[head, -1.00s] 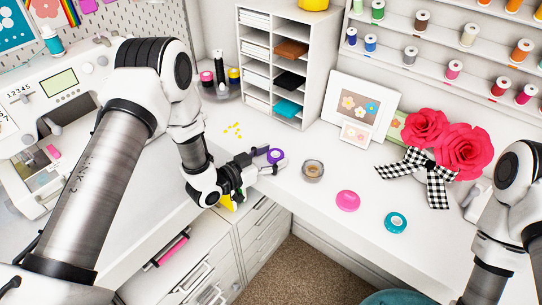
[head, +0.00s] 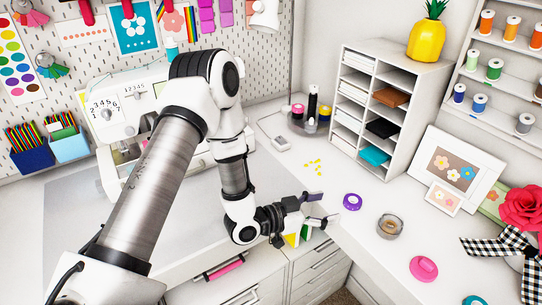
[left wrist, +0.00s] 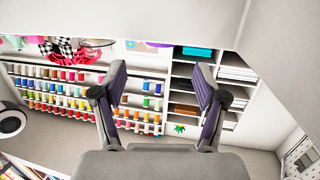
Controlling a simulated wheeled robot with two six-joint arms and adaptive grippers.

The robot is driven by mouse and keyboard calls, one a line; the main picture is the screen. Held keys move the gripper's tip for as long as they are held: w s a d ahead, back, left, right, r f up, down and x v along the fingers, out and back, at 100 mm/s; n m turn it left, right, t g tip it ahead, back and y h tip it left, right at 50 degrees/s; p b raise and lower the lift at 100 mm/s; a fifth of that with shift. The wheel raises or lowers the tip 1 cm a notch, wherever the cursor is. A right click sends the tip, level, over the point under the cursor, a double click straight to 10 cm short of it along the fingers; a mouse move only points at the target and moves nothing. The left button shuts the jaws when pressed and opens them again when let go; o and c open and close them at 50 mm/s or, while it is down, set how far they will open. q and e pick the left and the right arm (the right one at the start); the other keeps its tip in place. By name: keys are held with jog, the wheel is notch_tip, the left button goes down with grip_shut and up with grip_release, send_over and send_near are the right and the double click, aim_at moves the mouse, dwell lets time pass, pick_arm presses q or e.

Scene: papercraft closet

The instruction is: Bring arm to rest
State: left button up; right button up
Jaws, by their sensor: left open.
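My left arm comes in from the left in the head view and bends down over the white desk (head: 100,230). My left gripper (head: 322,208) is open and empty near the desk's inner front edge, pointing right. In the left wrist view its two fingers (left wrist: 157,95) stand well apart with nothing between them. A purple tape roll (head: 352,201) lies on the desk just right of the fingertips, apart from them. My right gripper is out of view.
A tan tape roll (head: 390,226), a pink disc (head: 423,269) and small yellow pieces (head: 314,168) lie on the desk. A white cubby shelf (head: 388,105) stands behind. A sewing machine (head: 110,115) stands behind my left arm. Drawers (head: 318,272) are below.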

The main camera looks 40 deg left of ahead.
pick_arm(q)
jog(key=s+f+n+g+y, duration=0.5)
jog(key=s+f+g, duration=0.4)
jog(key=s+f, duration=0.95)
jog(key=s+a+f+n+g+y, duration=0.1)
jog(key=s+a+f+g+y, duration=0.2)
jog(key=s, duration=0.7)
jog(key=shift+s+f+n+g, duration=0.3)
jog(key=shift+f+g, duration=0.25)
jog(key=shift+g, duration=0.35)
jog(key=shift+w, duration=0.15)
